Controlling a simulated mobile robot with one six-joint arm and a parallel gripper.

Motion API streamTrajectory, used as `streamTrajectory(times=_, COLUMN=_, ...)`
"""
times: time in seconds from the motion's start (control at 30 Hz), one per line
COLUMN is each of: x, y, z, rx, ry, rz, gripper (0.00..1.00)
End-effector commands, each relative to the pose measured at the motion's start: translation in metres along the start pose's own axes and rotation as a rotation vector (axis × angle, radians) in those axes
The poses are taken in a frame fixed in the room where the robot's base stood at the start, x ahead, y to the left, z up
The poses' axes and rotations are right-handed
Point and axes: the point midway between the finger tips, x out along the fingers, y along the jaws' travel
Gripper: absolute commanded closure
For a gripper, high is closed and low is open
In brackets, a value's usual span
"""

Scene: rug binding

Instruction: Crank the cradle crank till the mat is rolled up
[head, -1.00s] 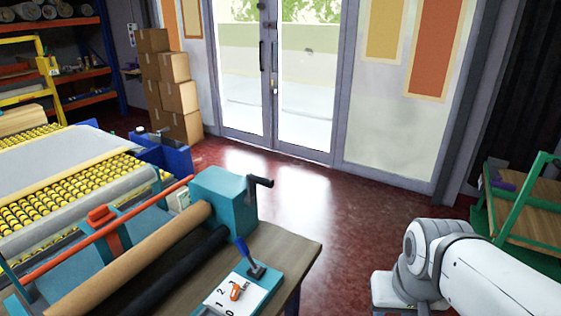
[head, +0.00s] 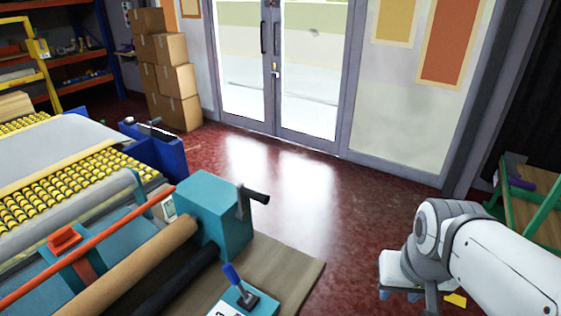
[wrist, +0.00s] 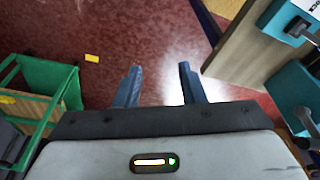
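The cradle crank (head: 253,195) is a black handle on the right side of a teal housing (head: 205,215) in the head view. A tan roller (head: 130,270) and a black roller (head: 180,283) run from the housing toward the lower left. A flat grey sheet, perhaps the mat (head: 55,150), lies over yellow-black rollers at left; I cannot tell if it reaches the cradle. My gripper (wrist: 160,70) is open and empty in the wrist view, over the red floor. In the head view it is at lower right, well apart from the crank.
A blue-handled lever (head: 238,290) stands near the front of the wooden bench (head: 290,283). A green-framed cart (head: 535,205) is at right. A yellow piece (wrist: 92,58) lies on the floor. Stacked boxes (head: 170,80) stand by the glass doors. The floor between bench and arm is clear.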

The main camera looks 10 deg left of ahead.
Motion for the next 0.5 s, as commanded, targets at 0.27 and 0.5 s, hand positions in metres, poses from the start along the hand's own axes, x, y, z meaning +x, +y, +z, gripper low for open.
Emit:
streamTrajectory(times=0.27, x=0.004, y=-0.011, z=0.002, rx=0.045, ry=-0.059, rz=-0.059, gripper=0.56)
streamTrajectory(times=0.5, x=0.01, y=-0.092, z=0.009, rx=0.302, ry=-0.385, rz=-0.393, gripper=0.56)
